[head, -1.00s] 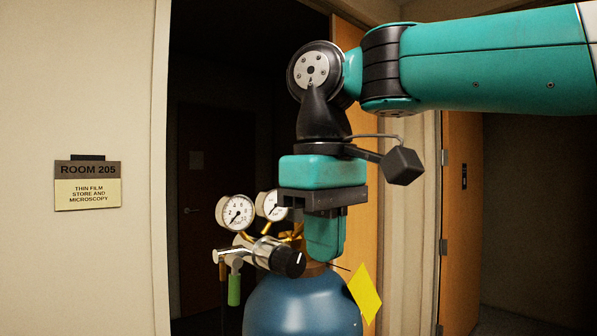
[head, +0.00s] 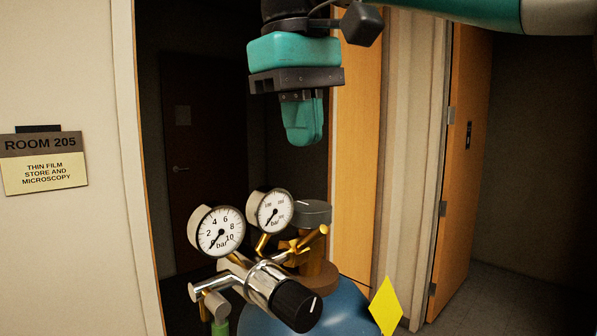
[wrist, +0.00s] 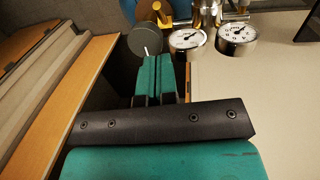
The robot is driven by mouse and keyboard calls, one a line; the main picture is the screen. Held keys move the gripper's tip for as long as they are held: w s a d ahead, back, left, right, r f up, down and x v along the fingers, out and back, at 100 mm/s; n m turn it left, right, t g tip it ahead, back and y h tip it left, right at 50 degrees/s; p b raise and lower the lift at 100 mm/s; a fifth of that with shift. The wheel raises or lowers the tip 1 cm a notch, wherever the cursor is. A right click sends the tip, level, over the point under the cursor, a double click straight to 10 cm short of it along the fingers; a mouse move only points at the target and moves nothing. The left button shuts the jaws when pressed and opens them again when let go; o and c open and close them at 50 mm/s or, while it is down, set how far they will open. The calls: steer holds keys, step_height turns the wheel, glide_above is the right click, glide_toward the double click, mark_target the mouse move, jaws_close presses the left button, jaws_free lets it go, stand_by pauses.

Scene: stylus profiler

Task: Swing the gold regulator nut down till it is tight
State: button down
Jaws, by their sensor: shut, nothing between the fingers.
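The gold regulator nut (head: 303,246) joins the chrome regulator (head: 262,283) to the brown cylinder valve. A gold bar sticks out from the nut, up and to the right. Part of the gold fitting also shows at the top of the wrist view (wrist: 163,17). My gripper (head: 304,142) is shut and empty, pointing down above the valve and its grey cap (head: 313,211), clear of them in the head view. In the wrist view the closed teal fingers (wrist: 158,60) lie together, with the grey cap (wrist: 143,42) beyond their tips.
Two round gauges, one left (head: 217,231) and one right (head: 270,210), stand beside the nut. A black knob (head: 297,304) faces forward. The blue cylinder (head: 345,312) carries a yellow diamond label (head: 385,306).

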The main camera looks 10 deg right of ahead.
steer(key=b, duration=0.5)
glide_above(310, 234)
steer(key=f, duration=0.8)
steer(key=shift+s+a+f, duration=0.15)
steer(key=shift+s+a, duration=0.1)
steer(key=shift+a, duration=0.05)
steer(key=shift+d+f+b, duration=0.15)
steer(key=shift+f+b, duration=0.3)
steer(key=shift+f, duration=0.2)
steer(key=shift+w+f, duration=0.1)
